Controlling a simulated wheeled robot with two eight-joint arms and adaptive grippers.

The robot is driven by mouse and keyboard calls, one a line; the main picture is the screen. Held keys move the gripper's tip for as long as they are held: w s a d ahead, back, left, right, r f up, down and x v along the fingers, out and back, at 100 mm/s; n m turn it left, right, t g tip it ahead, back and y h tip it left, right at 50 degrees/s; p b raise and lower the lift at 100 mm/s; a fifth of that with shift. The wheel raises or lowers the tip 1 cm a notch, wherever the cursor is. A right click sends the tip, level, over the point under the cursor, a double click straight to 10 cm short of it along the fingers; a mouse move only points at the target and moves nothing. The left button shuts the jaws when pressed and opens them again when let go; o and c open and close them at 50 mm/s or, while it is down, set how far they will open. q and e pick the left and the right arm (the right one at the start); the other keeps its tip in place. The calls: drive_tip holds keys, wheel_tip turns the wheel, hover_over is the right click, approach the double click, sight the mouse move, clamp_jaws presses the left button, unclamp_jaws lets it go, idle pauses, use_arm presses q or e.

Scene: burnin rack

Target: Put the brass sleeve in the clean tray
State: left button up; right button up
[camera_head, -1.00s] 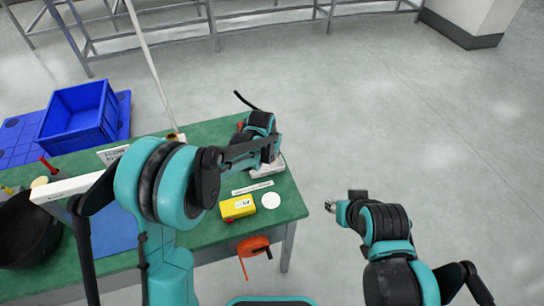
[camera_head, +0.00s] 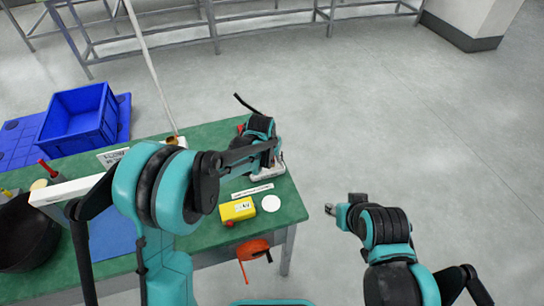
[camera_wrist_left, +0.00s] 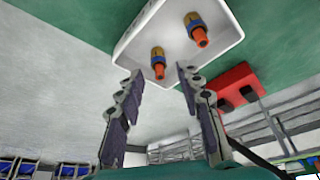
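A white tray (camera_head: 270,172) lies at the right end of the green table, partly hidden by my left wrist. The left wrist view shows this white tray (camera_wrist_left: 128,48) close up, with two fittings in it. Each fitting (camera_wrist_left: 158,62) (camera_wrist_left: 196,28) has a brass-and-blue body and an orange end. I cannot tell whether either is the brass sleeve. My left gripper (camera_wrist_left: 160,73) is open over the tray's near edge, with nothing visibly held between its fingers. My right gripper (camera_head: 331,209) is off to the right of the table, over the floor; its fingers are too small to read.
A yellow box (camera_head: 238,209), a white disc (camera_head: 271,203) and a label (camera_head: 252,190) lie near the tray. An orange tool (camera_head: 253,250) hangs at the table's front edge. A blue crate (camera_head: 78,120) stands at back left, a black bin (camera_head: 28,232) at left.

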use_arm(q)
drive_tip(key=s+a+r+p, duration=0.1)
drive_tip(key=s+a+r, duration=0.2)
drive_tip(key=r, duration=0.2)
drive_tip(key=s+a+r+n+p, duration=0.1)
drive_tip(key=s+a+r, duration=0.1)
drive_tip(key=s+r, duration=0.3)
drive_tip(key=s+a+r+p, duration=0.1)
drive_tip(key=s+a+r, duration=0.15)
drive_tip(key=r, duration=0.35)
drive_tip(key=s+a+n+t, duration=0.1)
drive_tip(key=s+a, duration=0.4)
drive_tip(key=s, duration=0.3)
drive_tip(key=s+a+n+t+y, duration=0.1)
drive_tip(key=s+a+t, duration=0.1)
drive_tip(key=s+a, duration=0.3)
drive_tip(key=s, duration=0.4)
drive_tip(key=shift+a+r+n, duration=0.25)
drive_tip(key=shift+a+n, duration=0.05)
drive_tip(key=shift+a, duration=0.05)
drive_tip(key=shift+s, duration=0.1)
